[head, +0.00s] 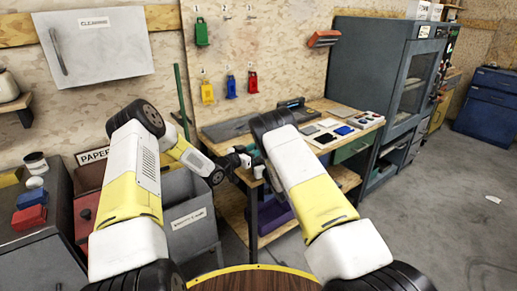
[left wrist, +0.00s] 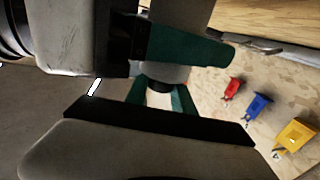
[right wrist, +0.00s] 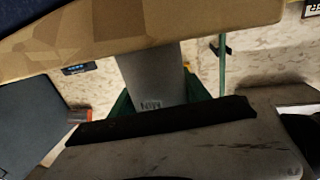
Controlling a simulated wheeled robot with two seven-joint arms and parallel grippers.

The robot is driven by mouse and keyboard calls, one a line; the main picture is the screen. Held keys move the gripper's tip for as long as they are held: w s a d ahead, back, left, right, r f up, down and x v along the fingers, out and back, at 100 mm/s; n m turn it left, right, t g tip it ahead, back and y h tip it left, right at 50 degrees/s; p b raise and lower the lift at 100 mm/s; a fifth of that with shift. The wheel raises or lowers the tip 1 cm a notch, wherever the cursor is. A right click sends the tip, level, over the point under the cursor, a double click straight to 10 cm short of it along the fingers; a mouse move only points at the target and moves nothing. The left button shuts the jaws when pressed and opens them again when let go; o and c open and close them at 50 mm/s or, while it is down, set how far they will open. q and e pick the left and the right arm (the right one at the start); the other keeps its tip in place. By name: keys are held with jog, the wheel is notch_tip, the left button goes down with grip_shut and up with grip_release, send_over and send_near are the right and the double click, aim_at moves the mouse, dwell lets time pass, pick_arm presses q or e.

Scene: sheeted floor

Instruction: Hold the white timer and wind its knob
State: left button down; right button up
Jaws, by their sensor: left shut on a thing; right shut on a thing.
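The white timer (head: 244,160) is small in the head view, held between my two grippers above the front left corner of the workbench. In the right wrist view, its pale grey-white body (right wrist: 150,75) with small dark lettering sits between the green fingertips of my right gripper (right wrist: 160,100), which is shut on it. In the left wrist view, the dark round knob (left wrist: 160,84) sits between the green fingertips of my left gripper (left wrist: 162,98), which is shut on it. The white body (left wrist: 182,45) is behind it. The fingers partly hide both parts.
A wooden workbench (head: 345,105) with tablets and flat trays stands ahead. A grey bin (head: 190,228) stands left of the bench. A round wooden top (head: 255,279) is close in front. Open floor lies at right.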

pick_arm(q)
jog(key=m+g+h, duration=0.2)
jog(key=g, duration=0.1)
jog(key=m+g+h, duration=0.2)
jog(key=m+g, duration=0.1)
jog(key=shift+w, duration=0.15)
jog(key=shift+w+a+m+g+h, duration=0.15)
jog(key=shift+m+g+h, duration=0.55)
jog(key=shift+m+g, duration=1.1)
jog(key=shift+n+g, duration=0.3)
jog(key=shift+g, duration=0.3)
jog(key=shift+s+g, duration=0.3)
jog(key=shift+g, duration=0.2)
jog(key=c, duration=1.3)
grip_release()
jog(key=shift+c, duration=0.2)
jog(key=a, duration=0.7)
jog(key=shift+s, duration=0.3)
jog(key=shift+o, duration=0.4)
jog(key=shift+a, duration=0.1)
